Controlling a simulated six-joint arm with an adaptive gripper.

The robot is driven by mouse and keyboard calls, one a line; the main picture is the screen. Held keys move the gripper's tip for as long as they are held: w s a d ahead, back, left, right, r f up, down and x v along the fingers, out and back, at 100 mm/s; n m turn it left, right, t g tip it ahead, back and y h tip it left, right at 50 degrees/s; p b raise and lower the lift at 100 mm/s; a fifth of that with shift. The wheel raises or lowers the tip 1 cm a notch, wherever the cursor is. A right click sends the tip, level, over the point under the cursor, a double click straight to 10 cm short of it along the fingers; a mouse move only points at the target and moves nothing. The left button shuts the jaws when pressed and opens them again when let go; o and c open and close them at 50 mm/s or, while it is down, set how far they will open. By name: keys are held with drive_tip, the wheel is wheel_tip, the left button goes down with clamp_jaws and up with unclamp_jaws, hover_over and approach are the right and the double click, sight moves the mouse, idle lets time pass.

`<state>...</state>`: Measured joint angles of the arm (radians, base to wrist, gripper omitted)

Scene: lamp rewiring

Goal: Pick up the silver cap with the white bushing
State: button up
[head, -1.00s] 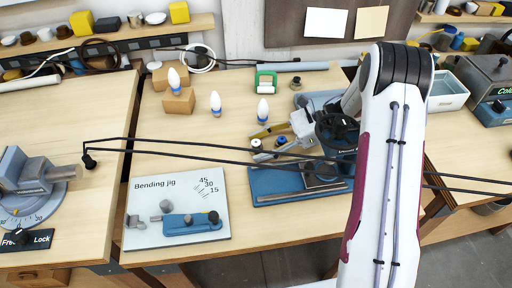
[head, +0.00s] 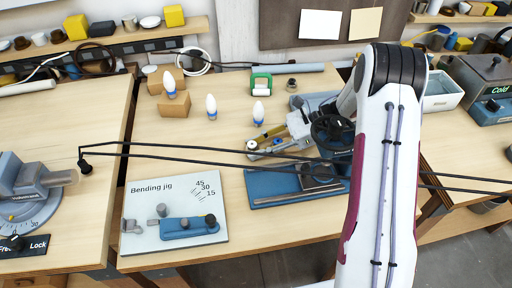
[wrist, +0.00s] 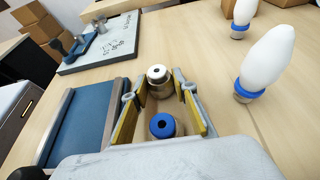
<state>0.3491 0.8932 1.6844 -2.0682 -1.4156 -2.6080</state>
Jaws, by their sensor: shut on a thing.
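The silver cap with the white bushing (wrist: 157,76) sits between the yellow-padded fingertips of my gripper (wrist: 160,88) in the wrist view. My gripper is shut on it, and the white top faces up. In the head view the same cap (head: 252,146) shows at the fingertips of my gripper (head: 262,144). A second cap with a blue bushing (wrist: 162,126) stands closer to the palm between the fingers, and it also shows in the head view (head: 277,141). I cannot tell whether the held cap is clear of the table.
White bulbs with blue collars (head: 212,107) stand to the left and behind. The bending jig board (head: 176,214) lies at the front left. A black wire frame (head: 200,150) crosses the head view.

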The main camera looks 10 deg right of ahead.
sight(257, 146)
wheel_tip(257, 146, up, 18)
idle(0.7)
drive_tip(key=shift+d+f, duration=0.1)
drive_tip(key=shift+d, duration=0.05)
idle(0.5)
